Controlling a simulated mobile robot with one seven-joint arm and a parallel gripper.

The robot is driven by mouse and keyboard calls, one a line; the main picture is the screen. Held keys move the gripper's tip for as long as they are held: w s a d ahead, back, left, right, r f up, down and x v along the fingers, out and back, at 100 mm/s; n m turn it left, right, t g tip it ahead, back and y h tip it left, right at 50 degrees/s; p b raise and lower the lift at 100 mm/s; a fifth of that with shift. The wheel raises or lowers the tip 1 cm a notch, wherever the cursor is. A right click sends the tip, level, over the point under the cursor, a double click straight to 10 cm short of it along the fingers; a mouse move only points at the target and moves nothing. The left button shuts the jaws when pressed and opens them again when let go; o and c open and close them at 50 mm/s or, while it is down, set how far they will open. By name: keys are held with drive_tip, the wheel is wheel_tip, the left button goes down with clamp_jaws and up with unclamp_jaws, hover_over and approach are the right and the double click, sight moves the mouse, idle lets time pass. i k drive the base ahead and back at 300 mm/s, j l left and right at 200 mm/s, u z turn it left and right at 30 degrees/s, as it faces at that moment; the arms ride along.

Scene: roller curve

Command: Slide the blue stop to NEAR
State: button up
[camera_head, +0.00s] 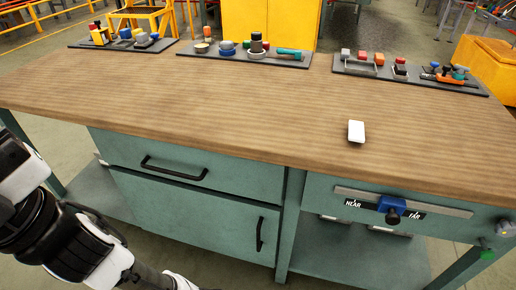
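The blue stop (391,204), with a dark round knob on its front, sits on a grey metal rail (448,209) across the front of the bench at the right. The stop is near the middle of the rail, between the NEAR label (352,203) on its left and the FAR label (417,215) on its right, closer to FAR. My arm shows at the lower left, well left of the stop, and runs out of the bottom edge. My gripper's fingers are not visible.
A white block (356,131) lies on the wooden bench top (230,110) above the rail. Dark trays of small parts line the back edge. A drawer handle (174,169) and a door handle (260,234) stick out left of the rail. A green button (487,254) sits at the far right.

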sight(395, 207)
drive_tip(key=u, duration=0.3)
drive_tip(key=z, duration=1.15)
drive_tip(key=u, duration=1.2)
drive_tip(key=z, duration=1.2)
drive_tip(key=k+j, duration=0.1)
drive_tip(key=k, duration=0.15)
